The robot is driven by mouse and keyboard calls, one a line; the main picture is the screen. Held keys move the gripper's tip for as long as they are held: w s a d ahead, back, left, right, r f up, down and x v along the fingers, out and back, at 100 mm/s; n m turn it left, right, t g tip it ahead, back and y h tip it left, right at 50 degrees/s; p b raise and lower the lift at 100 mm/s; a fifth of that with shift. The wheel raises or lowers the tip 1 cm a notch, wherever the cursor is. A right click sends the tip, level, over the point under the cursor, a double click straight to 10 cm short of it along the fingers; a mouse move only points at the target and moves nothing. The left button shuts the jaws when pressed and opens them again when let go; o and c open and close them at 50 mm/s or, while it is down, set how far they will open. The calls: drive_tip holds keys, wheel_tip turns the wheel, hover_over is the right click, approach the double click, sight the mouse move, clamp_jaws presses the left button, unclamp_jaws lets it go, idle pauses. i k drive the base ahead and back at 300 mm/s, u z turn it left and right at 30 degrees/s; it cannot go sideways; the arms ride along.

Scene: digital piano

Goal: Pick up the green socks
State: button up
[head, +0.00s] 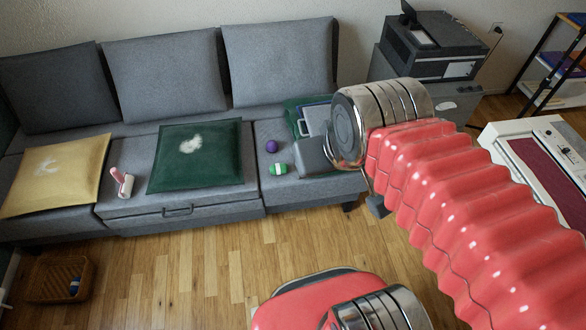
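The green socks (279,169) are a small rolled bundle, green with a white band, lying on the right seat of the grey sofa. My gripper (345,181) is at the end of my red, ribbed arm, to the right of the socks and apart from them in the picture. Its two grey finger parts stand wide apart, with nothing seen between them. The wrist hides part of the gripper, and its height above the seat is hard to tell.
A purple ball-like bundle (271,146) lies just behind the socks. A green cushion (205,165), lint roller (122,183) and yellow cushion (55,174) lie further left. A wicker basket (47,279) is on the floor. A printer (432,48) and white piano (540,150) stand right.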

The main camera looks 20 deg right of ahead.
sight(276, 170)
drive_tip(key=z, duration=0.1)
drive_tip(key=k, duration=0.65)
drive_tip(key=u, duration=0.6)
drive_tip(key=i, duration=0.8)
drive_tip(key=u, duration=0.55)
drive_tip(key=i, duration=0.9)
drive_tip(key=z, duration=0.25)
